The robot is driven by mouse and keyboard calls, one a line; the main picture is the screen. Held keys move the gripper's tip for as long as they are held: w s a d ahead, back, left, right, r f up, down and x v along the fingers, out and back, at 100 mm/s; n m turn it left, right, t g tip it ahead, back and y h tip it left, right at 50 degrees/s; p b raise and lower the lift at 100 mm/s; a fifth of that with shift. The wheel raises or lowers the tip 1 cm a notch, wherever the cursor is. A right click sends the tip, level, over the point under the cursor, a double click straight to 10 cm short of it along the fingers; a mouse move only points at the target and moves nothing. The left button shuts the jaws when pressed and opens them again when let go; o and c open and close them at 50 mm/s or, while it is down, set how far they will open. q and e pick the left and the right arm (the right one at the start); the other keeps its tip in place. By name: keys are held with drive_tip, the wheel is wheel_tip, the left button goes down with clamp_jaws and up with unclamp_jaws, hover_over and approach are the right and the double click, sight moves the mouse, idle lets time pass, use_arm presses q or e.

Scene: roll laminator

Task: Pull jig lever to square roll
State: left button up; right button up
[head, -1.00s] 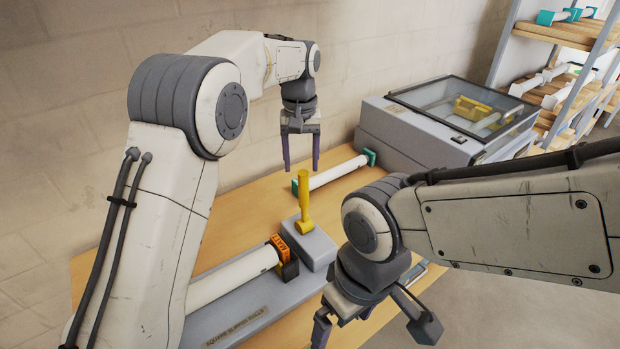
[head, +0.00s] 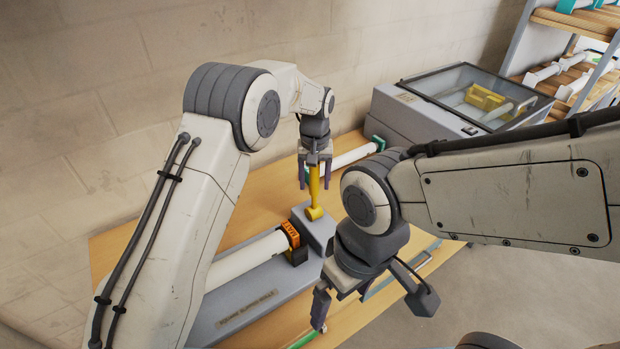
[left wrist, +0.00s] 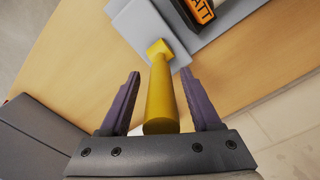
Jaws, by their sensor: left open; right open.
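The yellow jig lever (head: 315,196) stands upright on the grey block at the end of the squaring jig (head: 238,306). A white roll (head: 248,257) with an orange label band (head: 290,236) lies in the jig. My left gripper (head: 316,184) is open around the upper part of the lever. In the left wrist view the lever (left wrist: 160,95) runs between the two spread fingers (left wrist: 155,102), with a gap on each side. My right gripper (head: 332,305) is open and empty at the front right of the jig, partly hidden by its own wrist.
A grey laminator (head: 420,112) with a clear lid stands at the back right. Another white roll (head: 352,156) with green ends lies behind the lever. A shelf rack (head: 560,75) holds more rolls. My right arm covers the table's right side.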

use_arm(q)
clamp_jaws()
idle(1.3)
